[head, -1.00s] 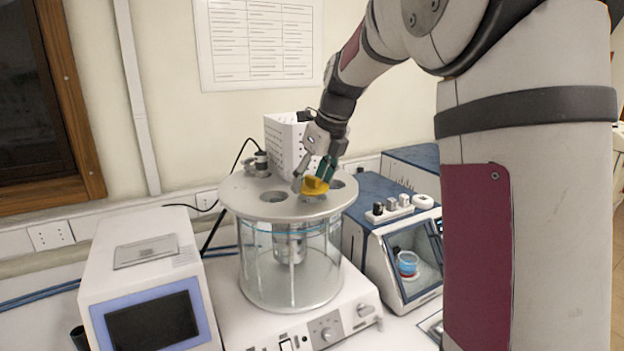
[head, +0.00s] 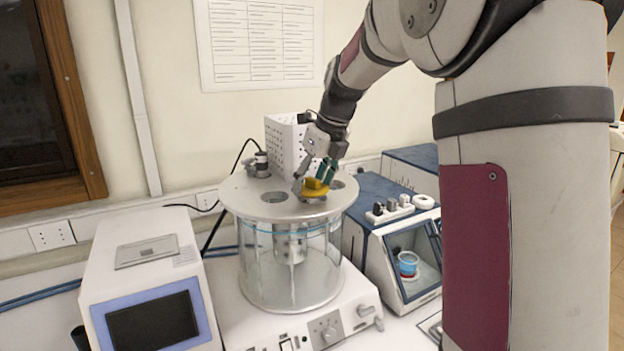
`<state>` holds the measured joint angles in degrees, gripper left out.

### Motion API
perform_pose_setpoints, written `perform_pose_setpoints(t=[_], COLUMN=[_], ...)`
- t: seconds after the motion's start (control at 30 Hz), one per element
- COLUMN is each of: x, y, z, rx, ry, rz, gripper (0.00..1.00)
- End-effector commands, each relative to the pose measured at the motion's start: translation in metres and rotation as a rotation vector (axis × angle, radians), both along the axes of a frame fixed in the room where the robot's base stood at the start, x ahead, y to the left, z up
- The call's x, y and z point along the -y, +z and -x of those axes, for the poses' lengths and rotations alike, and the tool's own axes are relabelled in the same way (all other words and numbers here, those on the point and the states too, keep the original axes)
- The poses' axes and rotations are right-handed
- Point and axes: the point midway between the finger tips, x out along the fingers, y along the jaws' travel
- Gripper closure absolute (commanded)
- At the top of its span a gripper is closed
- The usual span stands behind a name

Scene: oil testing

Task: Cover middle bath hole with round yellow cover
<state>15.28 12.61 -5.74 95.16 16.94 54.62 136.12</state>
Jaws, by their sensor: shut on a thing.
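The round yellow cover (head: 314,191) is in my gripper (head: 312,180), which is shut on its raised knob. The cover is at the front middle of the bath's round metal lid (head: 242,198), over the middle hole. A grey rim of the hole shows just under the cover's front edge. I cannot tell whether the cover rests on the lid or hangs slightly above it. The left bath hole (head: 274,197) is open. The right hole (head: 337,184) shows partly behind my gripper. The glass bath (head: 265,270) is below the lid.
A white perforated box (head: 283,140) and a small grey fitting (head: 261,165) stand at the back of the lid. A device with a screen (head: 155,325) is at left. A blue-topped device (head: 385,200) with small items on top is close at right.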

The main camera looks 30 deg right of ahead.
Motion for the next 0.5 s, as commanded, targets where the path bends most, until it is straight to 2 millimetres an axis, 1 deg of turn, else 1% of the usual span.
perform_pose_setpoints(t=[0.5], x=[0.0001], y=[-0.0099], z=[-0.0001], rx=[0.000], ry=[-0.001], rz=[0.000], gripper=[0.65])
